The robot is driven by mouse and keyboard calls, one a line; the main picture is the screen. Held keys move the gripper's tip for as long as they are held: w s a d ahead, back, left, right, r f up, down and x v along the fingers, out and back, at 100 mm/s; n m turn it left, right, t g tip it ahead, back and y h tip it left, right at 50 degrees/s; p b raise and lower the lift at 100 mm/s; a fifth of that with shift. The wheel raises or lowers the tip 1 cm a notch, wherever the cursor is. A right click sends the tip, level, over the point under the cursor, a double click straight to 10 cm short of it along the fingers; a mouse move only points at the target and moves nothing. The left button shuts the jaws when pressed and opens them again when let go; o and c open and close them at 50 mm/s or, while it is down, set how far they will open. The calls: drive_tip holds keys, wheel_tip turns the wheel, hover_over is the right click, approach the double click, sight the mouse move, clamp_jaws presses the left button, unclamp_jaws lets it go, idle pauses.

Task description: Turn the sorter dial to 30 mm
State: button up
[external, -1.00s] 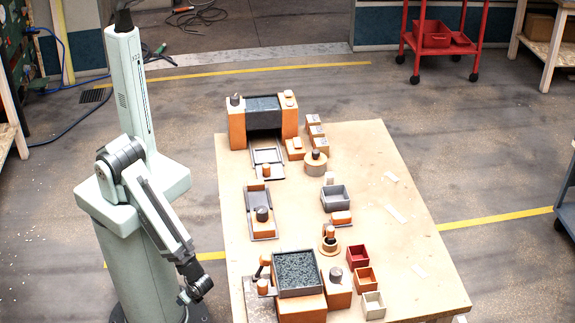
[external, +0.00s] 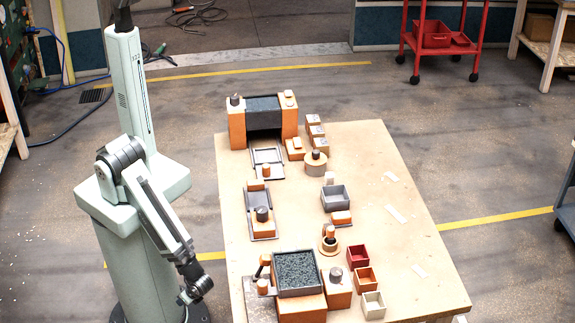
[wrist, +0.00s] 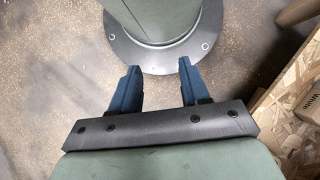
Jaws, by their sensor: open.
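The likely sorter is the orange machine with a dark gravel-filled tray (external: 297,272) at the near end of the table. I cannot tell which knob is the sorter dial, and no scale or mm marking is readable. My gripper (external: 192,294) hangs low beside my column, left of the table and apart from everything on it. In the wrist view my gripper (wrist: 160,68) has its two blue fingers apart with nothing between them.
Red (external: 358,256), orange (external: 366,278) and white (external: 373,305) bins stand right of the near machine. Another orange machine (external: 237,128) is at the far end. Small trays and knobbed fixtures stand between. The table's right side (external: 400,240) is mostly clear apart from paper scraps.

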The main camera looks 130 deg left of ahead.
drive_tip(key=shift+o, duration=0.3)
drive_tip(key=w+d+m+t, duration=0.1)
drive_tip(key=w+d+t, duration=0.2)
drive_tip(key=w, duration=1.2)
drive_tip(key=shift+w+d+m, duration=0.3)
drive_tip(key=shift+w+d, duration=0.05)
drive_tip(key=shift+d, duration=0.35)
drive_tip(key=w+d+r+m+t, duration=0.1)
drive_tip(key=w+d+r+t, duration=0.1)
drive_tip(key=w+d+r, duration=0.5)
drive_tip(key=w+d+r+m+t+h, duration=0.15)
drive_tip(key=w+d, duration=0.35)
drive_tip(key=w, duration=0.6)
drive_tip(key=w+d+r+t+y, duration=0.15)
drive_tip(key=w+d+r, duration=0.25)
drive_tip(key=w+d, duration=0.4)
drive_tip(key=w+d+r+m+t+h, duration=0.1)
drive_tip(key=w+d+r, duration=0.2)
drive_tip(key=w+r, duration=0.5)
drive_tip(key=w+d+r+t+h, duration=0.1)
drive_tip(key=w+d+r+t, duration=0.15)
drive_tip(key=w+r, duration=0.65)
wheel_tip(320, 180, up, 33)
drive_tip(key=n+g+y, duration=0.2)
drive_tip(key=n+g, duration=0.2)
drive_tip(key=g, duration=0.1)
hover_over(338, 276)
drive_tip(key=shift+m, duration=0.25)
wheel_tip(338, 276, down, 14)
drive_tip(key=shift+f, duration=0.1)
